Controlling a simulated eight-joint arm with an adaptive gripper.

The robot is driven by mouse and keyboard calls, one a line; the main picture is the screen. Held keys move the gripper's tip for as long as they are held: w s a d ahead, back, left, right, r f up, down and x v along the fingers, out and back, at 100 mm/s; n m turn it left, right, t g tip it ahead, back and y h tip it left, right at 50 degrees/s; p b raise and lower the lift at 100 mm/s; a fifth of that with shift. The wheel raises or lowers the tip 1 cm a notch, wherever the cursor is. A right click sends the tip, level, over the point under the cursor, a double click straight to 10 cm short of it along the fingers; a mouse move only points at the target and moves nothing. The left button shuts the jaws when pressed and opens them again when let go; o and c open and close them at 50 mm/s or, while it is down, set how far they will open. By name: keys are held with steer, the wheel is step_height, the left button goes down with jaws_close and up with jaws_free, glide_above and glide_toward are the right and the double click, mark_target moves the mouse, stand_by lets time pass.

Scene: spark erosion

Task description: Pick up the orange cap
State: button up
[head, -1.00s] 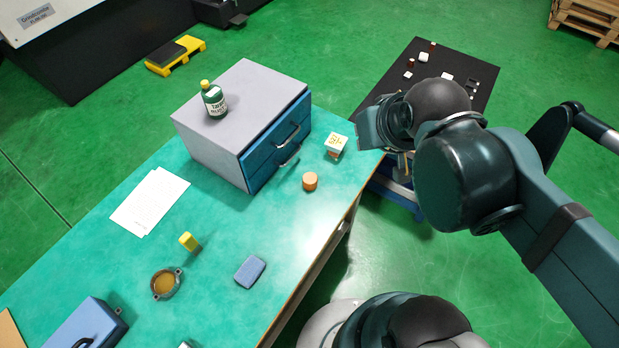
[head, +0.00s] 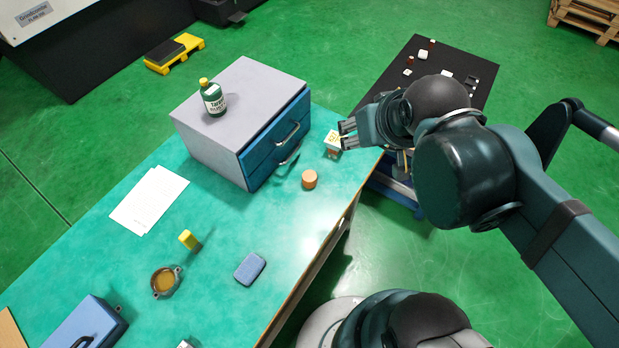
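The orange cap (head: 309,180) is a short, round cylinder standing on the green tabletop, in front of the blue drawers and near the table's right edge. My gripper (head: 344,135) is to the upper right of the cap in the picture, apart from it. Its fingers point left and show a gap between them, with nothing seen held. The fingertips overlap a small white box in the picture; I cannot tell whether they touch it.
The small white box with print (head: 332,142) stands behind the cap. A grey cabinet with blue drawers (head: 225,140) bears a green bottle (head: 213,100). The table around the cap is clear.

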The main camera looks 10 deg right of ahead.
stand_by(0.3)
steer(key=m+g+h, duration=0.1)
steer(key=m+g, duration=0.6)
steer(key=m, duration=0.8)
glide_above(309, 176)
step_height(309, 176, down, 20)
steer(key=shift+r+p, duration=0.1)
steer(key=shift+p, duration=0.2)
steer(key=shift+s+a+f+m, duration=0.1)
steer(key=shift+a+f+m, duration=0.25)
steer(key=shift+f, duration=0.35)
steer(key=shift+d+f, duration=0.1)
steer(key=shift+f, duration=0.05)
steer(key=shift+d+f+b, duration=0.1)
steer(key=shift+f+b, duration=0.25)
steer(key=shift+f, duration=0.8)
steer(key=shift+f, duration=0.15)
steer(key=shift+d+f+b, duration=0.2)
steer(key=shift+f+b, duration=0.6)
steer(key=shift+f, duration=1.65)
